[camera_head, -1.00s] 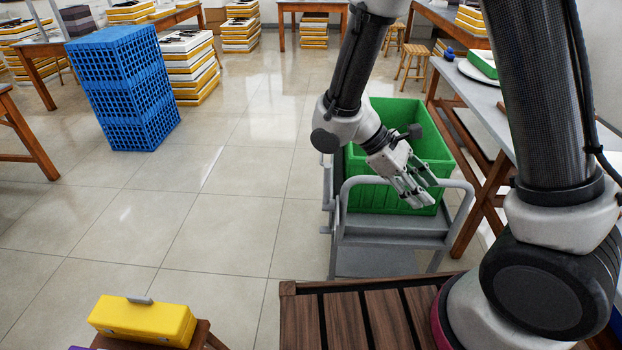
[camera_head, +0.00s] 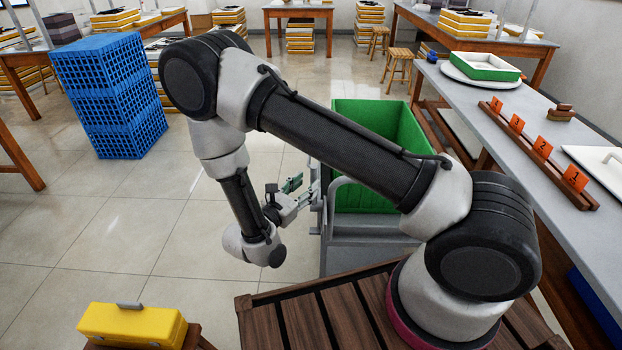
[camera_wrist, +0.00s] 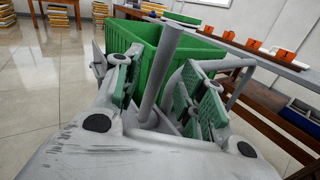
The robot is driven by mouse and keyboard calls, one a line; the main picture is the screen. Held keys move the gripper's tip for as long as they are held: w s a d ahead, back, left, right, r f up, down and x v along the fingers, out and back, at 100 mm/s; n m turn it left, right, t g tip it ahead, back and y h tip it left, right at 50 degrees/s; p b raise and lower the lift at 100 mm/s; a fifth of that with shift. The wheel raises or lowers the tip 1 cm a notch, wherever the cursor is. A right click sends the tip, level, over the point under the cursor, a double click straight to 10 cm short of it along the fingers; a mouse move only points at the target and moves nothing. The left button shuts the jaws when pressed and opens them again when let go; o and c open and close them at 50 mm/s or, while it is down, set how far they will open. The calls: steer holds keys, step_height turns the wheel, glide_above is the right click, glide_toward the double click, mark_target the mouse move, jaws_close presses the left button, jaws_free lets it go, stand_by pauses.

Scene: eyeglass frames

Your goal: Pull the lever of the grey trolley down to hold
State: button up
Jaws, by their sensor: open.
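The grey trolley (camera_head: 365,232) stands beyond my wooden deck, partly hidden by my arm. It carries a green crate (camera_head: 352,190). My gripper (camera_head: 298,192) is at the trolley's left side, pointing right toward it. In the wrist view my gripper (camera_wrist: 160,92) is open, with green-padded fingers on either side of a grey bar, which looks like the trolley's lever (camera_wrist: 160,72). The bar stands slightly tilted between the fingers, and I see gaps on both sides.
A grey table (camera_head: 480,100) with orange number cards (camera_head: 542,148) runs along the right. Blue crates (camera_head: 112,95) are stacked at the left. A yellow toolbox (camera_head: 130,325) sits front left. The tiled floor left of the trolley is clear.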

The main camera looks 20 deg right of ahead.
mark_target(312, 180)
steer(key=shift+x, duration=2.4)
jaws_close()
